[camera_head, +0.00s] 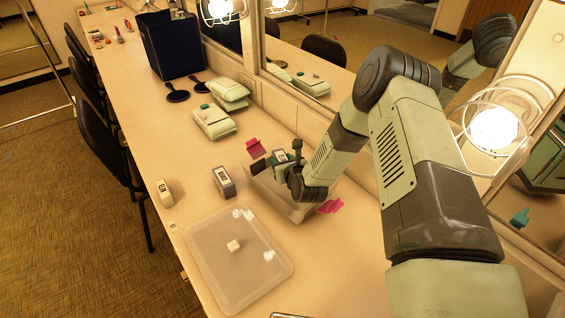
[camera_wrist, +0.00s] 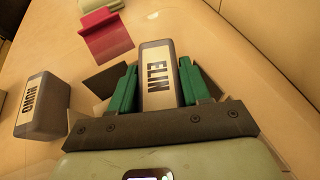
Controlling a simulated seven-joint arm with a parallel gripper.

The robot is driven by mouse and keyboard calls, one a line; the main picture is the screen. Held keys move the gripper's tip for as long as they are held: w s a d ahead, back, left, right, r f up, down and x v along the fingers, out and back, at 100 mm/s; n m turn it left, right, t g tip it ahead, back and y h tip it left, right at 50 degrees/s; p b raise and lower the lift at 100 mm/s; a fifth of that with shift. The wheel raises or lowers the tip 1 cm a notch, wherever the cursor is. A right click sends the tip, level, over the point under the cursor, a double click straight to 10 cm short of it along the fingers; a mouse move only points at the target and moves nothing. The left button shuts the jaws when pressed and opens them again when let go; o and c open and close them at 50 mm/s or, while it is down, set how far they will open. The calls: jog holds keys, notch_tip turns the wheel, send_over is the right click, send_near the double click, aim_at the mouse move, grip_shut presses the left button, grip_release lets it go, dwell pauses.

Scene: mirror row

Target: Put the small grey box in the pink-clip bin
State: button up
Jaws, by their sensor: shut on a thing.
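My gripper (camera_wrist: 158,88) is shut on a small grey box (camera_wrist: 155,52) with a cream label reading ELIN, held between green fingertips in the wrist view. In the head view, the held box (camera_head: 281,157) shows beside the wrist, over the pink-clip bin (camera_head: 296,209). The bin is a clear, low tub with pink clips (camera_head: 256,147) on its ends; one clip (camera_wrist: 104,36) shows in the wrist view. My wrist hides much of the bin's inside. I cannot tell how far the box is above its floor.
Another grey labelled box (camera_head: 224,182) stands left of the bin. A cream box (camera_head: 165,193) is further left. Green packs (camera_head: 213,122) and a dark bin (camera_head: 170,45) stand behind; mirrors line the right.

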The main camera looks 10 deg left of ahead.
jog(key=shift+f, duration=0.25)
jog(key=o, duration=0.8)
jog(key=shift+o, duration=0.2)
jog(key=shift+r, duration=0.1)
jog(key=shift+v, duration=2)
